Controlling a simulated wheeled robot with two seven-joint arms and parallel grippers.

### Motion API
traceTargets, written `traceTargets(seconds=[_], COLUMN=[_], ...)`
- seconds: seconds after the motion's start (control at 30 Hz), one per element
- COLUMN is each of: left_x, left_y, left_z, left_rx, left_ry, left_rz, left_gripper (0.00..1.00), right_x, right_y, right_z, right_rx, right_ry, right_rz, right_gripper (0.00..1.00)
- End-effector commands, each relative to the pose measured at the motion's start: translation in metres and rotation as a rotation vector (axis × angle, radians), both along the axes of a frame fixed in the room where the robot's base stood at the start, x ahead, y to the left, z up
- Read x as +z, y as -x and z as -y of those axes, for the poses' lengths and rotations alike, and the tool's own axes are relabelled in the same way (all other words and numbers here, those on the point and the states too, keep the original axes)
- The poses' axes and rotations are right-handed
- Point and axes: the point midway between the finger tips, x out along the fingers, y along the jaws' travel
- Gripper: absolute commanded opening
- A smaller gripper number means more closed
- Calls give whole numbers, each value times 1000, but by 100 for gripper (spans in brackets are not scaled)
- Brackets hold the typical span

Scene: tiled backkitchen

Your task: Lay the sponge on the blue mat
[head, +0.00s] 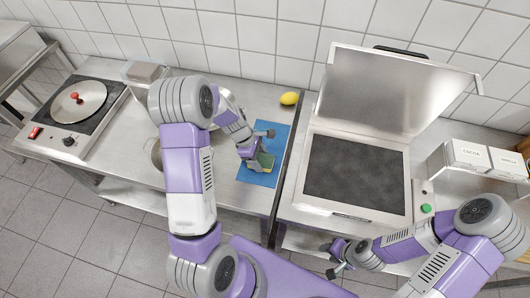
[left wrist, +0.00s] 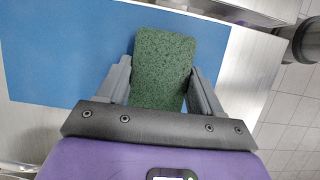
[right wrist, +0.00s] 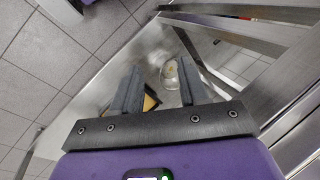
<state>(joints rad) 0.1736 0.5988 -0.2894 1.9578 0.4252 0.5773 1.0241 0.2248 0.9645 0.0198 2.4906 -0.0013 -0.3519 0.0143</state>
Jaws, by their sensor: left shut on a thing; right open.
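The sponge (head: 264,161) has a dark green face, which fills the space between the fingers in the left wrist view (left wrist: 163,68). My left gripper (head: 256,152) is shut on the sponge, over the blue mat (head: 274,146). The mat also spreads behind the sponge in the left wrist view (left wrist: 60,55). I cannot tell whether the sponge touches the mat. My right gripper (head: 338,258) is open and empty, low in front of the counter's right part. In the right wrist view its fingers (right wrist: 160,88) stand apart.
A lemon (head: 289,98) lies just behind the mat. A grill with a raised lid (head: 355,178) stands to the right. Cocoa and vanilla boxes (head: 468,157) sit at the far right.

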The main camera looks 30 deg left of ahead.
Motion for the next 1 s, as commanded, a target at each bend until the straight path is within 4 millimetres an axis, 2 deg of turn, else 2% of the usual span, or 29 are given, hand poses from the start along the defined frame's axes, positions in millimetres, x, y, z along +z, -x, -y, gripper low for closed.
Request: traceTargets(seconds=[0.03, 0.07, 0.2, 0.57, 0.67, 1.0], left_x=[-5, -3, -2, 4, 16, 81], left_y=[0, 0, 0, 0, 1, 7], left_z=[0, 0, 0, -2, -7, -34], left_rx=[0, 0, 0, 0, 0, 1], left_ry=[0, 0, 0, -2, -2, -2], left_rz=[0, 0, 0, 3, 4, 6], left_gripper=[41, 70, 91, 91, 91, 91], right_x=[-5, -3, -2, -1, -1, -2], right_y=[0, 0, 0, 0, 0, 0], right_z=[0, 0, 0, 0, 0, 0], right_rx=[0, 0, 0, 0, 0, 0], right_ry=[0, 0, 0, 0, 0, 0], right_rz=[0, 0, 0, 0, 0, 0], right_gripper=[44, 48, 69, 69, 69, 69])
